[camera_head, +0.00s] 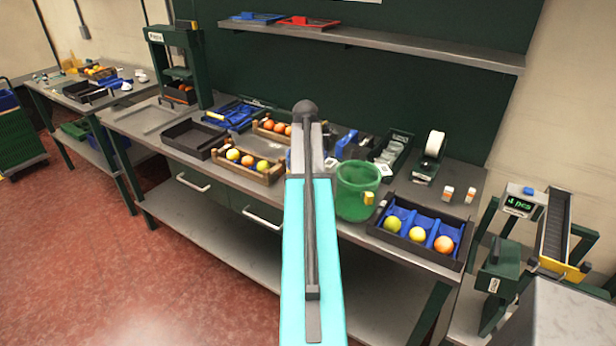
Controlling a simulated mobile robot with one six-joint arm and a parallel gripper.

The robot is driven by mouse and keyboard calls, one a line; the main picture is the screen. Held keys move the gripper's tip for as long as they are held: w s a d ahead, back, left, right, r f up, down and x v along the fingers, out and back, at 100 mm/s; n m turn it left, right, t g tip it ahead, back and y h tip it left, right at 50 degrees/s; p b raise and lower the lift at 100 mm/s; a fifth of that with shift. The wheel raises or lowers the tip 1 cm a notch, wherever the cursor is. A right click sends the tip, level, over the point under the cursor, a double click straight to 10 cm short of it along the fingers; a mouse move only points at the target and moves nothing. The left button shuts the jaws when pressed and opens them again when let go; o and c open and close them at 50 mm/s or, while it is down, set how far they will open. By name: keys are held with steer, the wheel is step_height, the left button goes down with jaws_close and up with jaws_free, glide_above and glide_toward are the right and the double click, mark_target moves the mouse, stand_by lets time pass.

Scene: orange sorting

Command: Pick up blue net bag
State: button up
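I cannot tell for sure which thing is the blue net bag. A blue, mesh-like heap (236,114) lies on the bench at the back left, beside the green press. A smaller upright blue object (347,144) stands at the back middle of the bench, right of my arm. My arm, with a cyan link and a dark rod, rises through the middle of the view and hides part of the bench. A bit of blue shows at its left edge. My gripper's fingers do not show.
On the bench (215,172) are an empty black tray (192,139), wooden crates of oranges, a green bin (356,191), a tape dispenser (431,157) and a black crate (380,228) with blue lining and fruit. A shelf (400,44) hangs above. A counting scale (519,205) stands right.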

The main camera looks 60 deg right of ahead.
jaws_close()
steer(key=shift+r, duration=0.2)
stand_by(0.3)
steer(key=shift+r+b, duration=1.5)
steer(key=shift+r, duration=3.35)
